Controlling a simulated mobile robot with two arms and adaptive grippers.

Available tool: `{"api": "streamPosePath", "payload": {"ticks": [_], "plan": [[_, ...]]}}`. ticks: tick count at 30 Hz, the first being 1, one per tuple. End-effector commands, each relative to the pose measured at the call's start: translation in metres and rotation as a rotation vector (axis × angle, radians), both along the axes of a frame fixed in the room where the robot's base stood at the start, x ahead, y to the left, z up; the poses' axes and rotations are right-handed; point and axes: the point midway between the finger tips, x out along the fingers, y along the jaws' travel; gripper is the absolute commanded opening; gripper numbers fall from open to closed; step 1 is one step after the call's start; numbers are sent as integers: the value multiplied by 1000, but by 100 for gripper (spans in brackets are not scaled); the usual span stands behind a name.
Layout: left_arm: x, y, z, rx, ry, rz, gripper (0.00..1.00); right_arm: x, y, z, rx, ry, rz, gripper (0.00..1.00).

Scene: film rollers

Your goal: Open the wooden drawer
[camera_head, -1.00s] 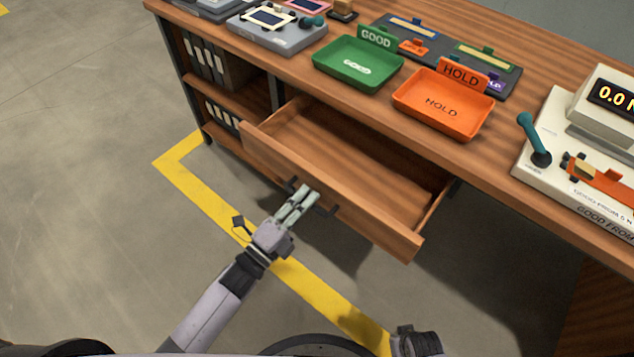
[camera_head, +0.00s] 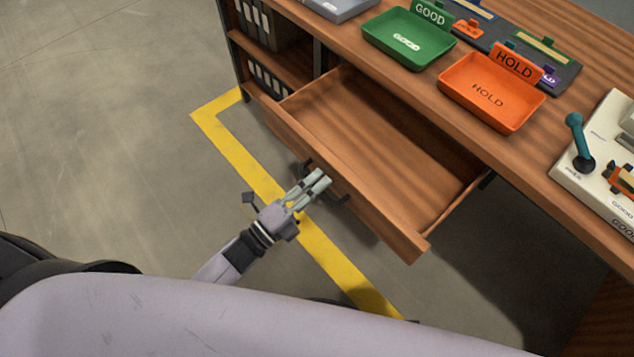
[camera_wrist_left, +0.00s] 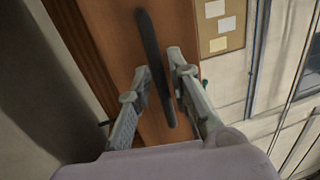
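The wooden drawer (camera_head: 345,190) is pulled well out of the desk, and its empty interior shows. Its dark bar handle (camera_head: 340,199) is on the front panel. The left wrist view shows the handle (camera_wrist_left: 152,50) running between the two fingertips (camera_wrist_left: 158,68), close to both. Finger contact with the bar is partly hidden. My right gripper is not in view.
The wooden desk (camera_head: 545,190) carries a green GOOD tray (camera_head: 400,48), an orange HOLD tray (camera_head: 475,105) and a pale device (camera_head: 580,185) at the right. Shelves with binders (camera_head: 265,85) stand left of the drawer. Yellow tape (camera_head: 245,160) marks the floor in front.

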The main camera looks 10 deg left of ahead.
Motion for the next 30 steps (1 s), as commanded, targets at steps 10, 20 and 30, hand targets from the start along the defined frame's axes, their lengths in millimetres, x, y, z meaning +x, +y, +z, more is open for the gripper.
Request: {"api": "streamPosePath", "payload": {"ticks": [10,20,30], "plan": [[0,0,1,-1,-2,0,30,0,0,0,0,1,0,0],[-25,18,-7,1,3,0,30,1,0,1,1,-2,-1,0],[-80,58,-18,0,2,1,30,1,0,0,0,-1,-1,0]]}}
